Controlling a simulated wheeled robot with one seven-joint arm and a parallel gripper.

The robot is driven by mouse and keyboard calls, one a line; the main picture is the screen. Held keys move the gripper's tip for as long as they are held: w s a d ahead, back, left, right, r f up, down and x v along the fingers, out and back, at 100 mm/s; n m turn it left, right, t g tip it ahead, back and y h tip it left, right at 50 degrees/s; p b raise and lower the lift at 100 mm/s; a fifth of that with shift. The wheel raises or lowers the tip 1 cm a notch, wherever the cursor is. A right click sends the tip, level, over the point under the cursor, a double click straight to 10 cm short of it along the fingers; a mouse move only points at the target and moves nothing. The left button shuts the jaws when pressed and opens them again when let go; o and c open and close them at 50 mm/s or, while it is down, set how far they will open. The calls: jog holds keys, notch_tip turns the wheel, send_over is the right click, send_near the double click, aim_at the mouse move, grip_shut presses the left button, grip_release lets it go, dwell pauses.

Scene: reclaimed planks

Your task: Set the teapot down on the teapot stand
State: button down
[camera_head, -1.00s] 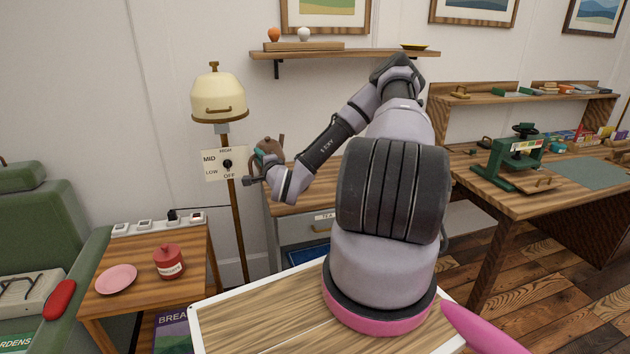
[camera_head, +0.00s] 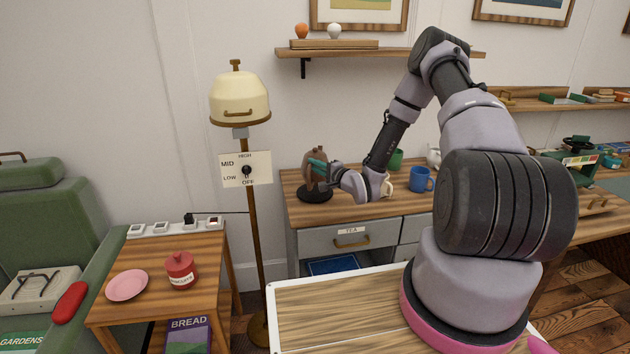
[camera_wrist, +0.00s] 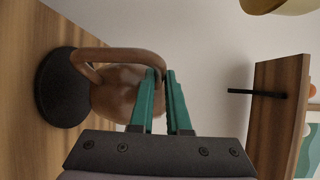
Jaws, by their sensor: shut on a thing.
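The brown teapot (camera_head: 313,172) is upright over the round black teapot stand (camera_head: 315,194) at the left end of the tea counter. In the wrist view, turned on its side, the teapot (camera_wrist: 115,97) and the black stand (camera_wrist: 60,88) are lined up. The teapot's base meets the stand's edge there; I cannot tell whether it rests on it or hangs just above. My gripper (camera_head: 318,165) comes from the right. Its teal fingers (camera_wrist: 161,100) are shut on the teapot near the end of its curved handle. The exact contact is partly hidden.
Right of the teapot on the counter (camera_head: 350,208) are a blue mug (camera_head: 420,180), a green cup (camera_head: 396,159) and a white pot (camera_head: 433,158). A wall shelf (camera_head: 380,53) hangs above. A cream-shaded lamp (camera_head: 240,98) with a dial panel (camera_head: 246,169) stands left.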

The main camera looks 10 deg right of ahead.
aim_at(305, 173)
jog(key=shift+a+f, duration=0.1)
jog(key=shift+f, duration=2.15)
jog(key=c, duration=0.9)
grip_release()
jog(key=shift+f, duration=0.2)
jog(key=shift+r, duration=0.1)
